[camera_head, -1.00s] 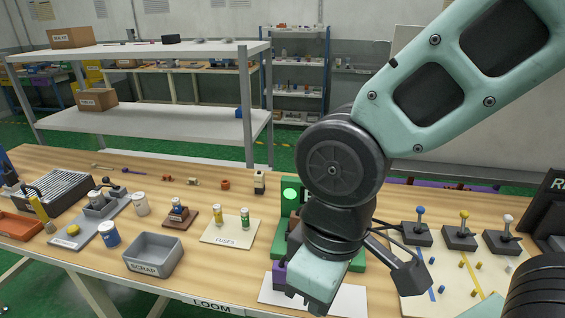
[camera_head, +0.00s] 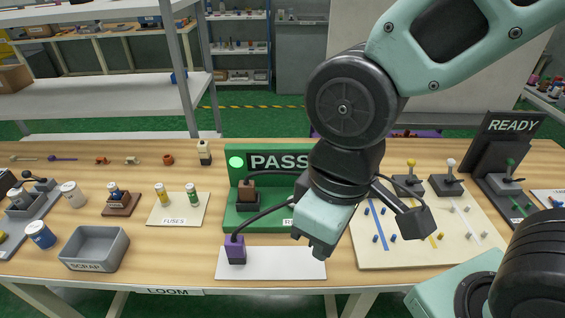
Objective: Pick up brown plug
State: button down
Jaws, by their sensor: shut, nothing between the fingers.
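The brown plug (camera_head: 247,190) is upright in the dark socket of the green test fixture (camera_head: 232,222), with a dark cable leading right from it behind my arm. A purple plug (camera_head: 236,249) with its own dark cable stands on the white mat (camera_head: 285,264). My gripper (camera_head: 312,246) is shut and empty, above the area right of both plugs and over the mat's right end. It is apart from the brown plug. My arm hides the right part of the fixture.
The fixture shows a green light and the word PASS (camera_head: 280,162). A grey SCRAP bin (camera_head: 95,248) and a FUSES board (camera_head: 178,212) stand to the left. A pegged board (camera_head: 385,258) with levers stands to the right. A READY sign (camera_head: 513,126) is at far right.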

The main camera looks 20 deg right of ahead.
aim_at(247, 192)
jog(key=i+j+z, duration=0.15)
jog(key=j+z, duration=0.2)
jog(key=j, duration=0.15)
jog(key=i+j+z, duration=0.15)
jog(key=j+z, duration=0.15)
jog(key=j, duration=0.25)
jog(key=j+z, duration=0.35)
jog(key=j, duration=0.2)
